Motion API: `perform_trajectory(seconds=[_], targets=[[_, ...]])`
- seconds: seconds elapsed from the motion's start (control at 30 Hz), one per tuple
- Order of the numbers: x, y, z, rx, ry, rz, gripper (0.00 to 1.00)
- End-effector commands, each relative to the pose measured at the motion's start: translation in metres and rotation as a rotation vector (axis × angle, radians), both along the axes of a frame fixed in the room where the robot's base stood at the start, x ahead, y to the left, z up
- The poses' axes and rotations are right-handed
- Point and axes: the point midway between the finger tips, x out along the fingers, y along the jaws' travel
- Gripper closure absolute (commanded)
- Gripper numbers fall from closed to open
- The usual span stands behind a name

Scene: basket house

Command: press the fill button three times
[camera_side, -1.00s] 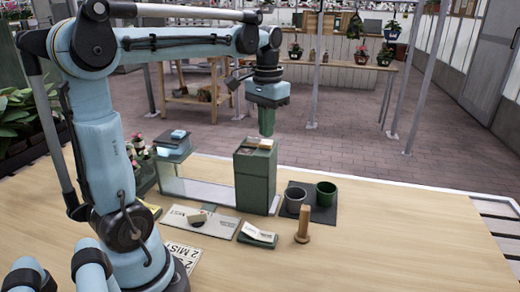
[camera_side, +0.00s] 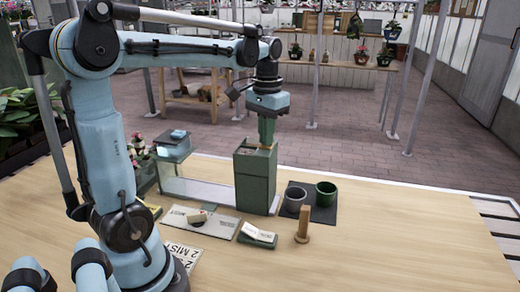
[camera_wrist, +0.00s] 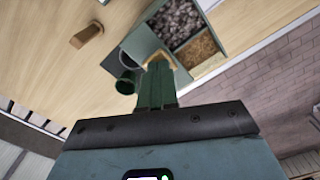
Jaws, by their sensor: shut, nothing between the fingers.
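A tall green dispenser box (camera_side: 254,185) stands on the wooden table. Its top also shows in the wrist view (camera_wrist: 222,38), with one compartment of grey stones (camera_wrist: 181,22) and one of brown grains (camera_wrist: 197,50). My gripper (camera_side: 266,146) is shut and empty, pointing down at the right back of the box top. In the wrist view its fingertips (camera_wrist: 157,62) are at a tan edged piece (camera_wrist: 170,58) on the box. The fill button itself is not clearly visible; the fingers may hide it. I cannot tell whether the tips touch it.
A grey pot (camera_side: 295,200) and a green pot (camera_side: 326,194) stand on a dark mat (camera_side: 322,214) right of the box. A wooden tamper-like piece (camera_side: 303,226) and a card on a green stand (camera_side: 257,236) are in front. The right table area is clear.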

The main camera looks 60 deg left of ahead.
Motion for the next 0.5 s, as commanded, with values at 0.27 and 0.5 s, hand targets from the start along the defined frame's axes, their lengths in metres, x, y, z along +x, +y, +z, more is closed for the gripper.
perform_trajectory(seconds=[0.27, 0.5], targets=[[0.000, 0.000, 0.005, 0.000, 0.000, 0.000, 1.00], [0.000, 0.000, 0.019, 0.000, 0.000, 0.000, 1.00]])
